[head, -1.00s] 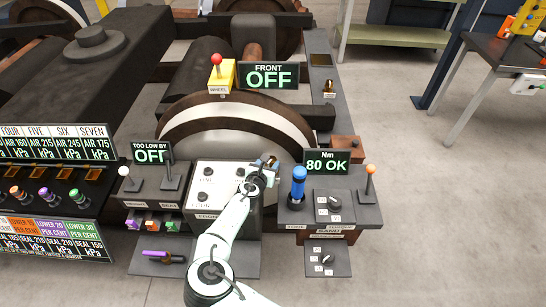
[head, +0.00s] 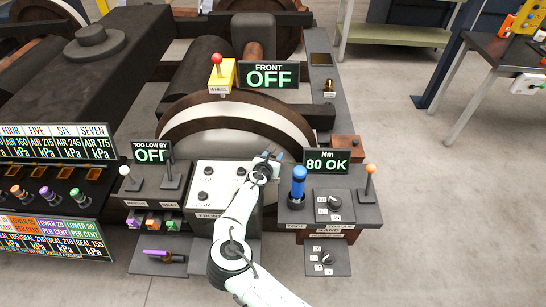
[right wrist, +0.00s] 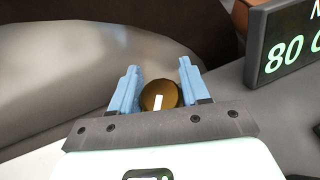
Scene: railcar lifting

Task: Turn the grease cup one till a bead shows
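In the right wrist view, a round brass cap (right wrist: 158,88) with a white mark on its face, apparently a grease cup, sits between the two blue fingers of my right gripper (right wrist: 158,66). The fingers are spread, one on each side of the cap; whether either touches it I cannot tell. I can read no number on it and see no bead. In the head view my right gripper (head: 270,155) is in front of the wheel, at the upper right of a white panel (head: 217,203), and hides the cap. My left gripper is not in view.
A blue-handled tool (head: 298,182) stands just right of my right gripper, below a screen reading 80 OK (head: 326,162). The wheel (head: 225,118) is behind. Another brass fitting (head: 329,88) is farther back.

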